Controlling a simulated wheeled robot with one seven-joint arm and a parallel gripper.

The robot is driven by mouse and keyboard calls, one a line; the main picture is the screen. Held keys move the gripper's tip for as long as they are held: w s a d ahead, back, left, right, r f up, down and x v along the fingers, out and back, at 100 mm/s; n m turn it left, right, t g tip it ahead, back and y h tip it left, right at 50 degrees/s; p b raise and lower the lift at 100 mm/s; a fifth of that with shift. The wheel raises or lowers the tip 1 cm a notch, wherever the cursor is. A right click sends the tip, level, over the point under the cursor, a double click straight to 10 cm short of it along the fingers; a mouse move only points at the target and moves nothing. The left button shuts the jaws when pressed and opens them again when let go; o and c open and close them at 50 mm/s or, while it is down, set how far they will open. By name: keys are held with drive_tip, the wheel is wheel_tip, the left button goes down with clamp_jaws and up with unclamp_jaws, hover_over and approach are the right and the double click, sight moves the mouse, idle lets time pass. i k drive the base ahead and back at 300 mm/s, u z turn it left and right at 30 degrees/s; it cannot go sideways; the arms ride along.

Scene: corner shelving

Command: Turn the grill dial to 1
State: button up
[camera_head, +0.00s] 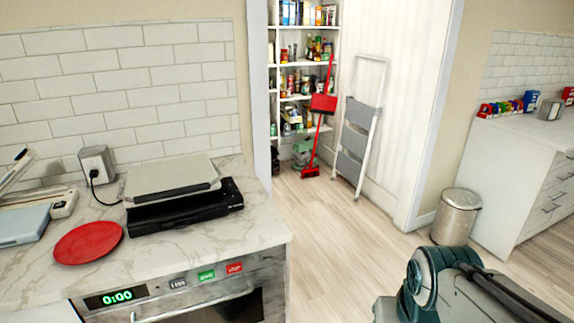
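A grill with a black base (185,211) and a raised-looking light grey lid (172,178) sits on the marble counter at the left, near the tiled wall. Its dial is too small to make out, so I cannot tell its setting. Part of my arm shows at the lower right, well apart from the grill. My gripper is outside the picture.
A red plate (88,243) lies left of the grill. A plugged wall socket (97,163) is behind it. An oven with a green display (117,297) is below the marble counter (240,243). The floor (315,235) right of the counter is clear. A bin (457,216) stands farther right.

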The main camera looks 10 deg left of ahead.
sight(231, 191)
drive_tip(key=z, duration=0.2)
drive_tip(key=i, duration=0.75)
drive_tip(key=u, duration=0.85)
drive_tip(key=i, duration=0.75)
drive_tip(key=u, duration=0.9)
